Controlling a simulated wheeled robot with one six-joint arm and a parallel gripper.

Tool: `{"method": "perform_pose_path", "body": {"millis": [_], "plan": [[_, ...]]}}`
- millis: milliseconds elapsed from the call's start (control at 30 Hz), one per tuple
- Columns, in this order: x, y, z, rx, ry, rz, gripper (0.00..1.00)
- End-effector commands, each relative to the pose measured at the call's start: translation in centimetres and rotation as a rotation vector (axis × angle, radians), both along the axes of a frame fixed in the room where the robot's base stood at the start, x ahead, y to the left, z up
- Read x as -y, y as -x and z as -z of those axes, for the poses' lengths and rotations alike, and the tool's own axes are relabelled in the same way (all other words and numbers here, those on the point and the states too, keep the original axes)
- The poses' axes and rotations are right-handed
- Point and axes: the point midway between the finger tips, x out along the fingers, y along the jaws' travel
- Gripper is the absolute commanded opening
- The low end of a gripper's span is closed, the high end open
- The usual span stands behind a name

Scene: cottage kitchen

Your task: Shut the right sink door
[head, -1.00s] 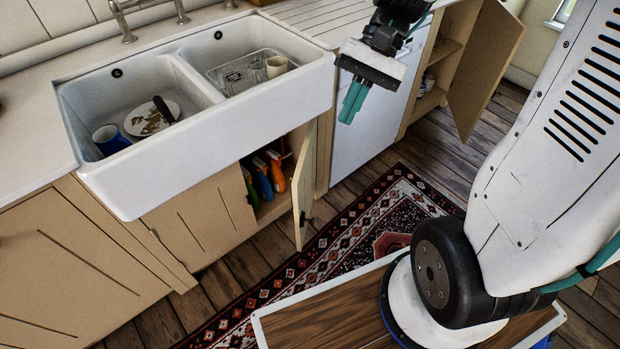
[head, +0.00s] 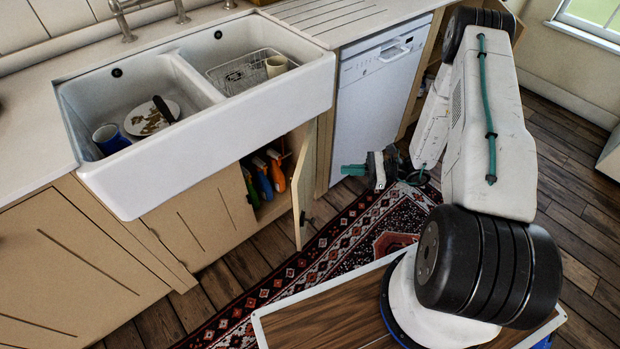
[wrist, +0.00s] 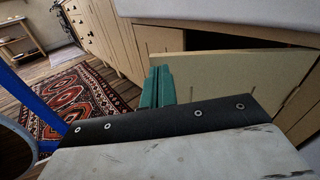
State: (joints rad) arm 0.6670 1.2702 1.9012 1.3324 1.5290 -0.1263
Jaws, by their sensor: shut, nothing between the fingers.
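The right sink door (head: 302,190) is a beige panel under the white sink (head: 230,125). It stands open, swung out from the cabinet, with a small dark handle near its free edge. My gripper (head: 346,170) is low in front of the dishwasher, to the right of the door and apart from it in the head view. Its teal fingers are shut and empty and point left. In the wrist view the fingers (wrist: 158,72) show in front of the beige door panel (wrist: 235,85); I cannot tell the exact gap there.
Bottles (head: 263,178) stand inside the open sink cabinet. The white dishwasher (head: 375,85) is right of the sink. Another cabinet behind it is mostly hidden by my arm. A patterned rug (head: 335,245) lies on the wooden floor.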

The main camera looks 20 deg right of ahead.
Motion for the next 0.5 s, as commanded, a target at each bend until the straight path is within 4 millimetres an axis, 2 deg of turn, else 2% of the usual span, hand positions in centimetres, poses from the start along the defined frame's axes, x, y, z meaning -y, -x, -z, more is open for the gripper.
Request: {"method": "perform_pose_path", "body": {"millis": [33,100,200,367,500], "plan": [[0.2,0.5,1.9,-0.022,-0.025,0.042,0.0],[0.5,1.0,3.7,-0.043,-0.048,0.091,0.0],[0.7,1.3,5.4,-0.059,-0.069,0.136,0.0],[0.3,1.2,6.2,-0.068,-0.079,0.158,0.0],[-1.4,0.1,6.2,-0.07,-0.078,0.155,0.0]]}}
